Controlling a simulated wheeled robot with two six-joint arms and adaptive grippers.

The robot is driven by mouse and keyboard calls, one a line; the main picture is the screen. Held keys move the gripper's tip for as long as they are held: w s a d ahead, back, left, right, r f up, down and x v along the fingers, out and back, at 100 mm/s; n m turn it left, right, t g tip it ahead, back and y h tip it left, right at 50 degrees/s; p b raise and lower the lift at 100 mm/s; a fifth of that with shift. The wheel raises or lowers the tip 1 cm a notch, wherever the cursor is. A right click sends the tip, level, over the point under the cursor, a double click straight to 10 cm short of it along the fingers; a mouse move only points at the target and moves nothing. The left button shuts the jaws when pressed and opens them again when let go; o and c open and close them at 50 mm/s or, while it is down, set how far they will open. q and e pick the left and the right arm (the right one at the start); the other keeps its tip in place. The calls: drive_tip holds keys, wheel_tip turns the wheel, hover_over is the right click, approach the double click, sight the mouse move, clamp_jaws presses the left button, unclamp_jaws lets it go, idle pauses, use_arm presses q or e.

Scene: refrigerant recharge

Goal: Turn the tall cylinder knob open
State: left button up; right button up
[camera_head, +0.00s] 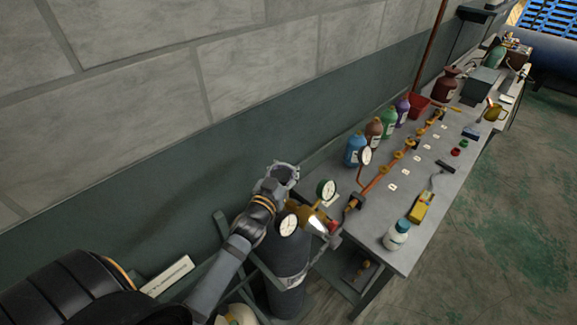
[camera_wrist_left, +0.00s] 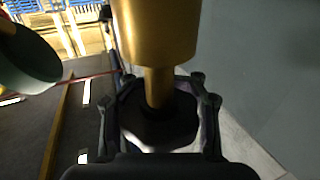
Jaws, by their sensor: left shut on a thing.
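The tall dark cylinder (camera_head: 284,262) stands upright against the wall, left of the bench. A brass valve (camera_head: 305,216) with round gauges sits at its top. My left gripper (camera_head: 281,172) is at the top end of the cylinder, beside the gauges. In the left wrist view, the fingers of my left gripper (camera_wrist_left: 162,100) close around the dark knob (camera_wrist_left: 160,132) at the end of a brass stem (camera_wrist_left: 158,88). A wider brass body (camera_wrist_left: 155,30) lies beyond it. The knob is largely hidden by the gripper in the head view. My right gripper is not in view.
A grey bench (camera_head: 412,180) runs along the wall, carrying several coloured bottles, an orange pipe with brass valves, a yellow meter (camera_head: 422,207) and a white jar (camera_head: 396,235). A gauge (camera_head: 326,190) stands close to the gripper. The green floor (camera_head: 500,235) at right is clear.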

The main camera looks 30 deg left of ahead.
use_arm(q)
drive_tip(key=shift+f, duration=0.4)
clamp_jaws()
drive_tip(key=o, duration=0.9)
unclamp_jaws()
drive_tip(key=shift+s, duration=0.1)
drive_tip(key=o, duration=0.4)
drive_tip(key=shift+s+r, duration=0.15)
drive_tip(key=shift+r, duration=0.1)
drive_tip(key=shift+c, duration=0.2)
drive_tip(key=shift+r, duration=0.1)
wheel_tip(320, 180, up, 10)
